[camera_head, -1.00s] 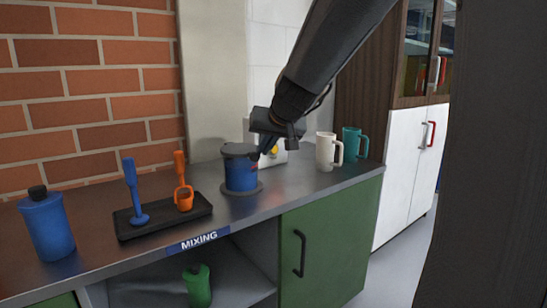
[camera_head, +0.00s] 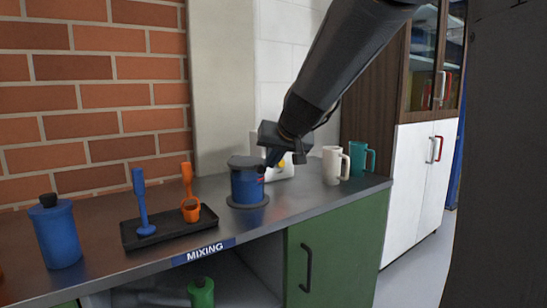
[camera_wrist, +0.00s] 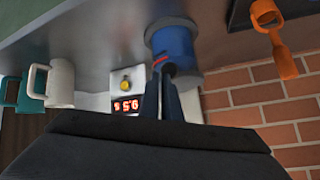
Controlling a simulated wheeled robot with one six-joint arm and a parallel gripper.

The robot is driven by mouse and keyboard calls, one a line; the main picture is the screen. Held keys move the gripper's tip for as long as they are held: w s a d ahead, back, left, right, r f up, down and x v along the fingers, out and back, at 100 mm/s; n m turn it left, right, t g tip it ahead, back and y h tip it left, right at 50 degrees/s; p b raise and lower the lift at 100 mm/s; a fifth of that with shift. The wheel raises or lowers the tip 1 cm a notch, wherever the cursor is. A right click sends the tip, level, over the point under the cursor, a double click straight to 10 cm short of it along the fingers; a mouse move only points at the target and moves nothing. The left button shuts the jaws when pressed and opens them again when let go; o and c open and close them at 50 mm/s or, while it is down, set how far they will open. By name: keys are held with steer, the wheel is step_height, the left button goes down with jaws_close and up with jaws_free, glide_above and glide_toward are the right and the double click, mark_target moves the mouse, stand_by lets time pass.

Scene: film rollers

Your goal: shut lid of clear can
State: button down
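A blue can (camera_head: 246,185) with a dark grey lid (camera_head: 247,161) stands upright on a round grey base on the counter; I see no clear can. The lid lies over the can's top; I cannot tell if it is fully shut. My gripper (camera_head: 274,157) is at the can's right side, near the lid's edge. The can also shows in the wrist view (camera_wrist: 174,42), just beyond my fingertips (camera_wrist: 160,76). The fingers are close together with nothing visible between them. I cannot tell if they touch the can.
A black tray (camera_head: 160,236) with a blue tool (camera_head: 142,203) and an orange ladle (camera_head: 190,210) lies left of the can. A blue bottle (camera_head: 57,234) stands further left. White (camera_head: 332,165) and teal (camera_head: 357,158) mugs stand right. A display box (camera_wrist: 127,103) is behind.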

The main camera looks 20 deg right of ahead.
steer(key=s+d+f+b, duration=0.1)
steer(key=s+d+b, duration=0.1)
steer(key=s, duration=0.7)
steer(key=s+a+f+n+g+y, duration=0.1)
steer(key=s+a+f+n+g, duration=0.1)
steer(key=s+a+f, duration=0.4)
steer(key=s+a+f+n+g+y, duration=0.1)
steer(key=s+a+f+g+y, duration=0.2)
steer(key=a, duration=0.6)
steer(key=s+a+f+n+g+h+p, duration=0.1)
steer(key=s+a+f+n+g+h, duration=0.2)
steer(key=s, duration=0.5)
steer(key=s+a+f+g+h+p, duration=0.1)
steer(key=s+f+g, duration=0.1)
steer(key=s+f, duration=0.45)
steer(key=d+r+m+p, duration=0.3)
steer(key=d+r+p, duration=0.6)
steer(key=p, duration=0.9)
steer(key=shift+s+d+r, duration=0.35)
steer(key=shift+s+r, duration=0.05)
steer(key=shift+r, duration=0.7)
